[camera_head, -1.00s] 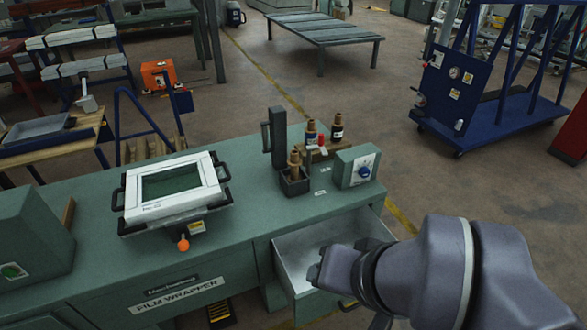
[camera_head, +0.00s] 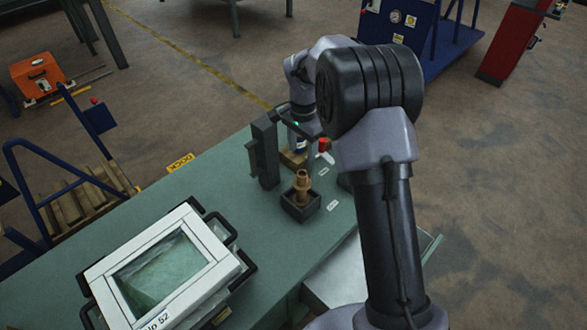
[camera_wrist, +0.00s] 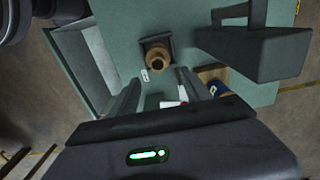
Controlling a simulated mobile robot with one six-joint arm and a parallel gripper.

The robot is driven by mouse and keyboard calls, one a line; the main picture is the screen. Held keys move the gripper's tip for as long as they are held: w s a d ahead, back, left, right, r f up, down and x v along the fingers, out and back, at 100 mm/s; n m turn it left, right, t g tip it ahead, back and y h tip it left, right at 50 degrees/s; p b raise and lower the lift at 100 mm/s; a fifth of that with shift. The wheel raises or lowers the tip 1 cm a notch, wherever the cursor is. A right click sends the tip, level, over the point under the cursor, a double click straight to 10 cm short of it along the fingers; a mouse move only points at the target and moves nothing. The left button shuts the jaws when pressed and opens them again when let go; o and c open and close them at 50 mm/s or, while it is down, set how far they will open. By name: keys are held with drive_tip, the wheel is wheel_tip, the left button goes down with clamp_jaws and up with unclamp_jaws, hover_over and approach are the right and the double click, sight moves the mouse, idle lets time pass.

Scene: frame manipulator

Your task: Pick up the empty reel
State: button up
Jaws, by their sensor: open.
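A bare brown reel (camera_head: 302,188) stands upright in a small dark square holder (camera_head: 301,212) on the green bench. From above, in the wrist view, the reel (camera_wrist: 157,56) shows its round top with a dark hole, inside the holder (camera_wrist: 143,42). My gripper (camera_wrist: 157,92) is open and empty above the bench, its two fingers pointing toward the holder side. The reel is beyond the fingertips and not between them. In the head view my arm hides most of the gripper, beyond the holder.
A dark upright bracket (camera_head: 264,152) stands close beside the holder. A wooden block (camera_wrist: 213,75) carries a reel with a blue label (camera_wrist: 217,89). An open metal drawer (camera_wrist: 88,62) juts from the bench. A white framed screen (camera_head: 165,270) occupies the near bench.

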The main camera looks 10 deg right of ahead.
sight(302, 174)
drive_tip(key=f+b, duration=0.1)
drive_tip(key=f, duration=0.5)
drive_tip(key=f+b, duration=0.1)
drive_tip(key=f, duration=0.2)
drive_tip(key=shift+s+d+f+b, duration=0.1)
drive_tip(key=shift+s+f+b, duration=0.15)
drive_tip(key=shift+f+b, duration=0.1)
wheel_tip(302, 174, down, 6)
drive_tip(key=shift+w+r+b, duration=0.1)
drive_tip(key=shift+b, duration=0.8)
drive_tip(key=shift+r, duration=0.1)
drive_tip(key=c, duration=1)
